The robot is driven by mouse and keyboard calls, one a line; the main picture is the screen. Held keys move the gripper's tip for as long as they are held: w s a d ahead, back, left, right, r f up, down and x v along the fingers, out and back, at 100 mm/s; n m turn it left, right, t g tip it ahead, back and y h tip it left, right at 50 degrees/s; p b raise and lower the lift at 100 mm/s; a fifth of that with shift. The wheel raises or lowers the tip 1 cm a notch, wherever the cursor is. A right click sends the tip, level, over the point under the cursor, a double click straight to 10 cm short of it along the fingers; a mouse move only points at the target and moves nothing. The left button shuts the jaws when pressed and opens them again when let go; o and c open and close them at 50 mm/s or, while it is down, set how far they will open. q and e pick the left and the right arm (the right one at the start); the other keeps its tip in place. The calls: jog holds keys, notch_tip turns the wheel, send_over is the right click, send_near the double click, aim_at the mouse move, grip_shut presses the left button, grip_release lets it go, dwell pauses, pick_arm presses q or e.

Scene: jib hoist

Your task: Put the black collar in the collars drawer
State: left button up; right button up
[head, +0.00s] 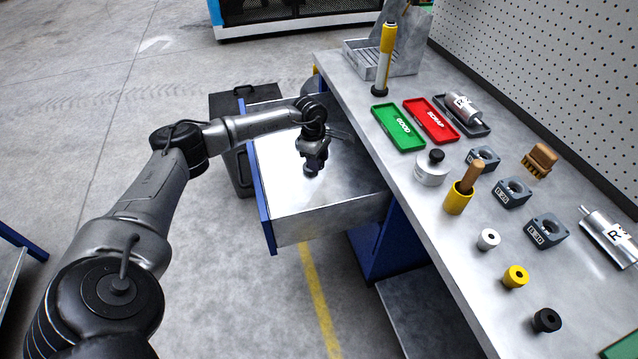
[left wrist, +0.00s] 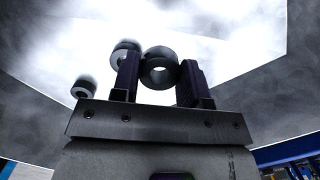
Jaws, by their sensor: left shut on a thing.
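My left gripper (head: 313,166) is over the open metal drawer (head: 300,228), low inside or just above it. In the left wrist view the gripper (left wrist: 158,80) is shut on a dark ring-shaped collar (left wrist: 160,77), its hole facing the camera. Two other grey rings, a larger one (left wrist: 122,50) and a smaller one (left wrist: 83,88), show beyond the fingers against the bright drawer floor. Another black collar (head: 547,320) stands on the bench at the near right. The drawer's label cannot be read. My right gripper is not in view.
The bench (head: 400,180) holds a yellow collar (head: 515,277), a silver collar (head: 488,239), bearing blocks (head: 546,231), a green tray (head: 398,127) and a red tray (head: 431,120). A dark bin (head: 228,108) stands behind the drawer.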

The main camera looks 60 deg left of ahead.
aim_at(319, 185)
pick_arm(q)
jog(key=shift+f+b, duration=0.55)
jog(key=shift+f, duration=1.3)
notch_tip(319, 185, down, 4)
jog(key=shift+f+b, duration=0.1)
jog(key=shift+b, duration=0.95)
jog(key=shift+f, duration=0.35)
jog(key=shift+f, duration=0.15)
jog(key=o, duration=1)
